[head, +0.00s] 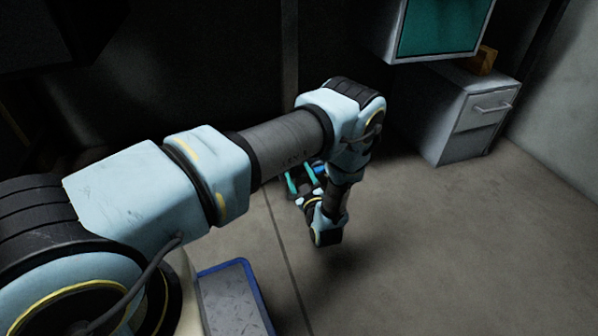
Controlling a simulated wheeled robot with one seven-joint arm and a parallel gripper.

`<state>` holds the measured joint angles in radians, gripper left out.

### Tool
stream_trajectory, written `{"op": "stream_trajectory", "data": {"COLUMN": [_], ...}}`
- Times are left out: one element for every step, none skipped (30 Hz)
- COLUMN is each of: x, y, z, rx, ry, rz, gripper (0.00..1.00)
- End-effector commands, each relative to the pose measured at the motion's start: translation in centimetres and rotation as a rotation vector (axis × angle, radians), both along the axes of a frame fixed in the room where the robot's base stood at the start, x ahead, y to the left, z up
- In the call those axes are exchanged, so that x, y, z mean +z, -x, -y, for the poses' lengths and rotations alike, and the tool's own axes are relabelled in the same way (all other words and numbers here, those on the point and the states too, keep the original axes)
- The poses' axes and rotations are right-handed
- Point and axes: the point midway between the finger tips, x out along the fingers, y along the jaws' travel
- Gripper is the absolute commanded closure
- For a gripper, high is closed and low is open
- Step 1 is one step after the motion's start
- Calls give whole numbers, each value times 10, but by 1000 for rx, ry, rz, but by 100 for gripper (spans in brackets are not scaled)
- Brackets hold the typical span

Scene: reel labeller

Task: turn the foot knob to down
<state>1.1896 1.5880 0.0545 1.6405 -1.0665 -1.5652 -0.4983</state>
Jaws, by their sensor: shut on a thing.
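My gripper (304,179) is low and beyond my bent arm, near the floor, facing the dark area at the back. Its teal fingers show only in part under the forearm. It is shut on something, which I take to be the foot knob. The knob itself is hidden behind my arm and in shadow, so I cannot tell which way it points.
A light grey cabinet (478,113) with a drawer handle stands at the back right. A box with a teal panel (440,25) is above it, and a brown block (482,60) lies on it. A blue-rimmed grey surface (232,298) is at the front. The floor (450,250) at right is clear.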

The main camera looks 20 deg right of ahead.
Motion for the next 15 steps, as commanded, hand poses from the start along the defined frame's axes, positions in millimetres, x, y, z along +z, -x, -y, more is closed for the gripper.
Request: {"op": "stream_trajectory", "data": {"x": [2,1,1,1,1,2,2,2,2,1,1,2,2,2,2], "y": [0,0,0,0,0,0,0,0,0,0,0,0,0,0,0], "z": [-1,-1,-1,-1,-1,-1,0,0,-1,-1,-1,-1,0,-1,-1], "rx": [1,1,1,2,2,2,1,1,2,3,2,1,1,2,3], "ry": [44,73,110,139,166,205,233,262,298,327,356,394,422,449,487], "rz": [-7,-12,-16,-20,-23,-27,-30,-34,-39,-43,-46,-50,-53,-57,-62], "gripper": [86,86,86,86,86,86,86,86,86,86,86,86,86,86,86]}}
